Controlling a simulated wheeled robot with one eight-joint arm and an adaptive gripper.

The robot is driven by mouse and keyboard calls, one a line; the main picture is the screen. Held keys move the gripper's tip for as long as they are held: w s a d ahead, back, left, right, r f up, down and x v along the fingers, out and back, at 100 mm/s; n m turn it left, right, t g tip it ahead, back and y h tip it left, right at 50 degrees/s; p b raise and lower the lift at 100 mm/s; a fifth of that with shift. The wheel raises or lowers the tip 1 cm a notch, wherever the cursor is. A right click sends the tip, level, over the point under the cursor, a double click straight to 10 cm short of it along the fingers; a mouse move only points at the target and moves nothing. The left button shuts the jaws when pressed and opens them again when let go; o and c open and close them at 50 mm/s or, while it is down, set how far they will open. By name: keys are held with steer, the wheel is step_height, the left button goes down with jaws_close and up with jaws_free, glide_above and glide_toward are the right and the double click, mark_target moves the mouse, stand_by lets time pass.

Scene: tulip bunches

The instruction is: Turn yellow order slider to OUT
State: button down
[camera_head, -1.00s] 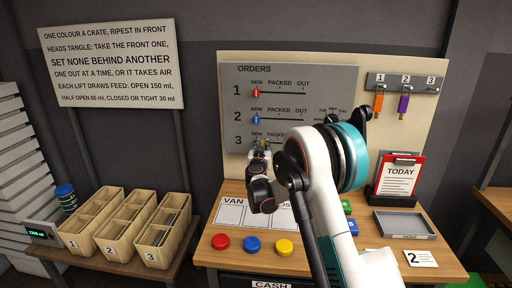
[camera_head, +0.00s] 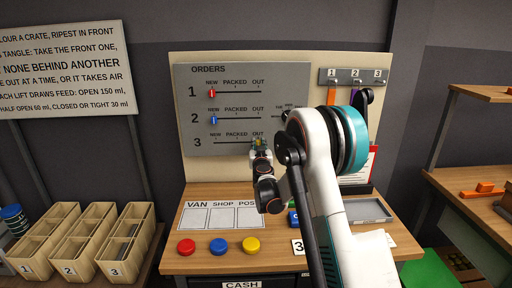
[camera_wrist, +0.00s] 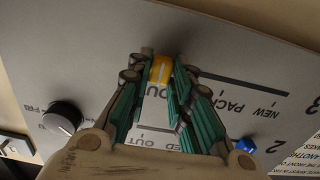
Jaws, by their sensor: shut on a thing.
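The yellow order slider (camera_wrist: 161,70) is between my gripper's fingertips in the wrist view, at the end of its slot by the OUT label. The slot's bare length runs from there towards NEW. My gripper (camera_wrist: 162,66) is shut on the slider, with a green-sided finger on each side. In the head view my gripper (camera_head: 259,145) reaches row 3 of the grey orders board (camera_head: 290,75) under OUT. It hides most of the slider there.
The red slider (camera_head: 211,93) and blue slider (camera_head: 214,120) sit at NEW in rows 1 and 2. A dark knob (camera_wrist: 62,115) is on the board near my gripper. Red (camera_head: 186,247), blue (camera_head: 218,246) and yellow (camera_head: 251,244) discs lie at the table's front.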

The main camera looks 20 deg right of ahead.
steer(key=c, duration=1.4)
jaws_free()
steer(key=shift+c, duration=0.2)
steer(key=v, duration=1.2)
steer(key=shift+r, duration=0.1)
